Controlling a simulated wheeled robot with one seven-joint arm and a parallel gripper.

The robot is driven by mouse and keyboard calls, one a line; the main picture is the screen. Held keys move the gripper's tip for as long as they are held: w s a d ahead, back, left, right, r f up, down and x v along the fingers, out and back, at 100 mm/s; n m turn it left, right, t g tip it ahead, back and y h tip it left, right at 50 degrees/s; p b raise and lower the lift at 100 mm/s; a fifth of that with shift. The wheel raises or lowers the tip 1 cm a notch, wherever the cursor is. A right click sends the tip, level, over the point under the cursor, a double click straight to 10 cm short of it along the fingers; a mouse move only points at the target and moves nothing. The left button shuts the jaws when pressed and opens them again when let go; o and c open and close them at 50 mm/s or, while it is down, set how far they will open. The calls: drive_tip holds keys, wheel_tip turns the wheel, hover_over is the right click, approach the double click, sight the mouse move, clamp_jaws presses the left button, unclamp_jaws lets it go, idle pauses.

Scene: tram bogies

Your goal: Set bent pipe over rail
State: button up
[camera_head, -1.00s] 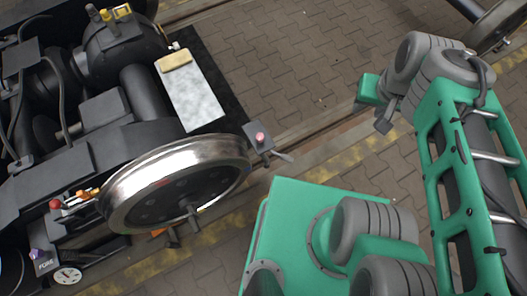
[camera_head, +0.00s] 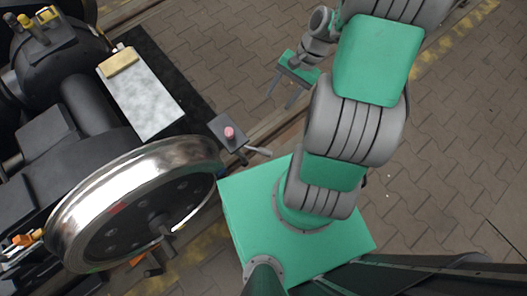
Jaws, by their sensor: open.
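My gripper (camera_head: 281,101) is open and empty, its two thin grey fingers spread below a green hand, above the paving near the top middle. I cannot surely pick out a bent pipe. A short light-grey bar (camera_head: 258,151) sticks out beside a small dark stand with a pink knob (camera_head: 229,132), below and left of my gripper and apart from it. A rail (camera_head: 268,128) runs diagonally along the ground behind the stand, partly hidden by my arm and the wheel.
A large shiny wheel (camera_head: 135,205) and dark bogie parts fill the left. A pale speckled board (camera_head: 147,101) carries a yellow block (camera_head: 118,62). An orange part (camera_head: 22,241) sits at the lower left. Brick paving (camera_head: 215,50) is clear at the top middle and right.

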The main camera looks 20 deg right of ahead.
drive_tip(key=s+d+f+m+t+y+b, duration=0.1)
drive_tip(key=s+f+m+y+b, duration=0.25)
drive_tip(key=f, duration=0.75)
drive_tip(key=s+d+f+m+t+y+b, duration=0.1)
drive_tip(key=f+m+t+y+b, duration=0.15)
drive_tip(key=f+m+b, duration=0.65)
drive_tip(key=m+t+y+b, duration=0.3)
drive_tip(key=m+t+b, duration=0.25)
drive_tip(key=t, duration=0.25)
approach(264, 152)
drive_tip(key=w+a+f, duration=0.1)
drive_tip(key=w+a, duration=0.1)
drive_tip(key=x, duration=0.7)
drive_tip(key=shift+w+a+f, duration=0.1)
drive_tip(key=shift+w+f, duration=0.05)
drive_tip(key=shift+f, duration=0.05)
drive_tip(key=shift+c, duration=0.4)
clamp_jaws()
